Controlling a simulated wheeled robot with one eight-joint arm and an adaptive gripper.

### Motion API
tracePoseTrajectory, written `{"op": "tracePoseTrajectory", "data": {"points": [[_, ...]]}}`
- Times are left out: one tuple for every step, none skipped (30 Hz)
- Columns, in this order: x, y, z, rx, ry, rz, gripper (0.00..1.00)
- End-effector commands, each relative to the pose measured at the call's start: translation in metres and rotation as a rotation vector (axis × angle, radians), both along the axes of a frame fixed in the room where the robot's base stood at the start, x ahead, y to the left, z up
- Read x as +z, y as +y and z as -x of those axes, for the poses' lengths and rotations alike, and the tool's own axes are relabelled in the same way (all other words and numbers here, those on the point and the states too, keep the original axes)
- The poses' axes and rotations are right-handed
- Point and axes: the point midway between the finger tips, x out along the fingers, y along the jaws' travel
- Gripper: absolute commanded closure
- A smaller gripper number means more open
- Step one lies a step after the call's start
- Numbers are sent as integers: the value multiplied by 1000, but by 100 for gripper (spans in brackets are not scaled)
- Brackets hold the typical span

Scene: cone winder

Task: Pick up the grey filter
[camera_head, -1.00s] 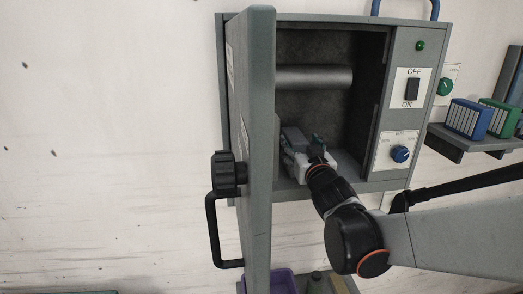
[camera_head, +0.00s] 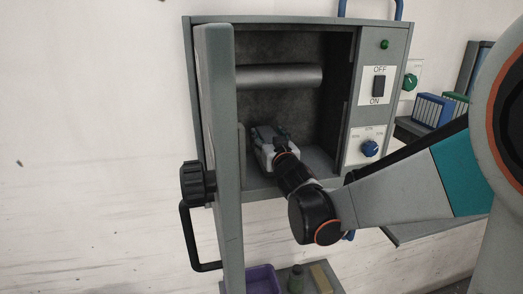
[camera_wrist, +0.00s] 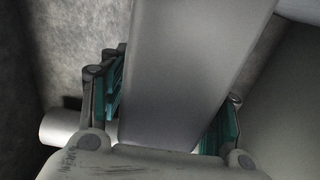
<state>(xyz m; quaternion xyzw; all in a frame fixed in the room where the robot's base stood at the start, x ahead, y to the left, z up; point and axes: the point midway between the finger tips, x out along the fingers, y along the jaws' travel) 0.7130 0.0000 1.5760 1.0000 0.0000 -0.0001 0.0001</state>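A plain grey slab (camera_wrist: 185,70), which looks like the grey filter, stands between my gripper's teal finger pads in the wrist view. One pad lies along each side of it. It hides parts of both pads, so firm contact is not clear. My gripper (camera_head: 265,135) reaches into the open grey cabinet (camera_head: 320,180), low and left of centre, below the metal roller (camera_head: 280,76). The grey shape at my fingers is small and partly hidden in the head view. I cannot tell whether the fingers grip it. The gripper also shows in the wrist view (camera_wrist: 165,108).
The open cabinet door (camera_head: 220,130) stands close to my gripper's left. The control panel (camera_head: 375,110) borders the opening on the right. A blue filter (camera_head: 432,110) sits on a right-hand shelf.

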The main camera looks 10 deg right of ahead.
Motion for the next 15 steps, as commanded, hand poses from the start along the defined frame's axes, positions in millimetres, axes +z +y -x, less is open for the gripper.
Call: {"op": "tracePoseTrajectory", "data": {"points": [[0,0,0,0,0,0,63],[0,0,0,0,0,0,70],[0,0,0,0,0,0,79],[0,0,0,0,0,0,85],[0,0,0,0,0,0,87],[0,0,0,0,0,0,87],[0,0,0,0,0,0,87],[0,0,0,0,0,0,87],[0,0,0,0,0,0,87],[0,0,0,0,0,0,87],[0,0,0,0,0,0,87],[0,0,0,0,0,0,87],[1,0,0,0,0,0,87],[1,0,0,0,0,0,87],[2,0,0,0,0,0,87]]}}
